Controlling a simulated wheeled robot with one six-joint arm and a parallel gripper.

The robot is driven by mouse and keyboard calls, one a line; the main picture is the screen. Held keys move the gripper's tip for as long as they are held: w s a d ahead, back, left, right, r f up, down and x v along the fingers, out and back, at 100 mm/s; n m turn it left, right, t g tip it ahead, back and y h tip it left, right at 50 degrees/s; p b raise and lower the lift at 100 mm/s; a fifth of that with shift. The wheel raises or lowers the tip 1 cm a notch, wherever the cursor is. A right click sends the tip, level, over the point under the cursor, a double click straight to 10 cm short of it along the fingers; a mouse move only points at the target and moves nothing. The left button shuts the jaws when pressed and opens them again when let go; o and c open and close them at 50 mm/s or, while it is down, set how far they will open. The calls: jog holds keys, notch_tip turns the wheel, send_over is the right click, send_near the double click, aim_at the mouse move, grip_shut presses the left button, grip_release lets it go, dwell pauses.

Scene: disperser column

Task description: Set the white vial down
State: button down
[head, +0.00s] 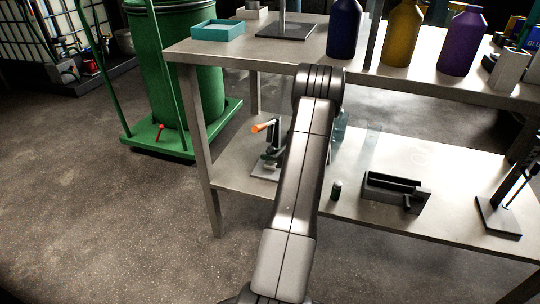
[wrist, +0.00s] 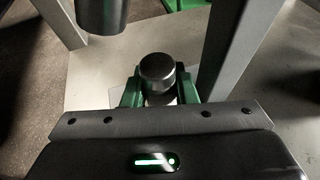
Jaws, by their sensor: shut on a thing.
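In the wrist view my gripper (wrist: 159,90) has its two green fingers on either side of a small upright cylinder, shut on it. This is the held vial (wrist: 157,69); mostly its round grey metallic cap shows, and its body is largely hidden, so I cannot confirm that it is white. A pale plate lies below it, but I cannot tell whether the vial touches it. In the head view my arm covers the middle of the picture, and I cannot clearly make out the gripper or the vial.
A dark cylinder (wrist: 101,14) hangs close by in the wrist view. An orange handle (head: 263,126) rises left of my arm. Coloured bottles (head: 402,33) stand above.

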jog(key=c, duration=1.2)
grip_release()
jog(key=shift+o, duration=0.2)
jog(key=shift+d+r, duration=0.2)
jog(key=shift+r, duration=0.05)
jog(key=p+v, duration=0.4)
jog(key=v, duration=0.7)
jog(key=shift+s+d, duration=0.25)
